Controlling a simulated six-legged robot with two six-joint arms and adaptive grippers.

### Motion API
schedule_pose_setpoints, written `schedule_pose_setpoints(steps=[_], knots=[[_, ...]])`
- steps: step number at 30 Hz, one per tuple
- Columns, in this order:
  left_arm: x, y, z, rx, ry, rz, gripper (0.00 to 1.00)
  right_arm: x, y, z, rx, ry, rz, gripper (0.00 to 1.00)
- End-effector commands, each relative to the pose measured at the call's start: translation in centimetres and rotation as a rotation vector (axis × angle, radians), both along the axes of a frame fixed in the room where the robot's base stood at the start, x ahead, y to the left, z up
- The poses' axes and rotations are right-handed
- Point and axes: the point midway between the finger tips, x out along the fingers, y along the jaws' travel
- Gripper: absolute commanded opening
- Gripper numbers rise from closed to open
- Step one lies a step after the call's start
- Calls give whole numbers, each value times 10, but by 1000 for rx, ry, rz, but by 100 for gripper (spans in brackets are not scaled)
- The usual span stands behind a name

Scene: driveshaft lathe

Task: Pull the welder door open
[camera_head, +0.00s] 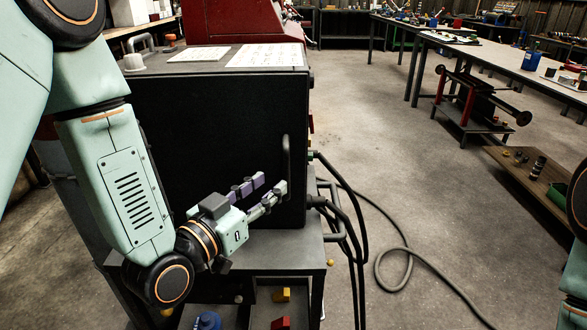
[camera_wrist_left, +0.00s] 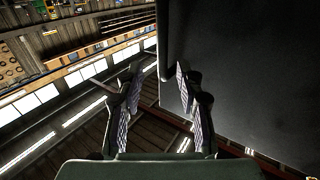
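The welder door is the broad black panel (camera_head: 215,130) on the near side of the welder and looks shut. Its upright dark handle (camera_head: 287,156) is by the right edge. My left gripper (camera_head: 268,186) is in front of the panel's lower right part, just below and left of the handle, pointing right. Its fingers are apart with nothing between them. In the left wrist view, the open left gripper (camera_wrist_left: 160,82) has the dark door panel (camera_wrist_left: 245,80) to its right. A dark bar at the panel's left edge seems to be the handle (camera_wrist_left: 164,45). My right gripper is out of view.
Black cables (camera_head: 355,215) hang at the welder's right side and trail over the floor. A lower shelf under the welder holds a yellow block (camera_head: 281,295) and a red block (camera_head: 281,323). A low wooden bench (camera_head: 535,180) stands right. The floor between is mostly clear.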

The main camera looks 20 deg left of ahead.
Motion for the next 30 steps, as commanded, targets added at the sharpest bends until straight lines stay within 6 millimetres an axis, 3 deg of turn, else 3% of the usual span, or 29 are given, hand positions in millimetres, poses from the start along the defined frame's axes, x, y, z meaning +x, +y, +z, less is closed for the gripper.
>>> schedule_pose_setpoints(steps=[18, 30], knots=[[69, -21, -1, 4, -2, 0, 37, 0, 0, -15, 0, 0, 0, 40], [74, -23, 0, 2, 0, 1, 35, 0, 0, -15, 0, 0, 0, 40]])
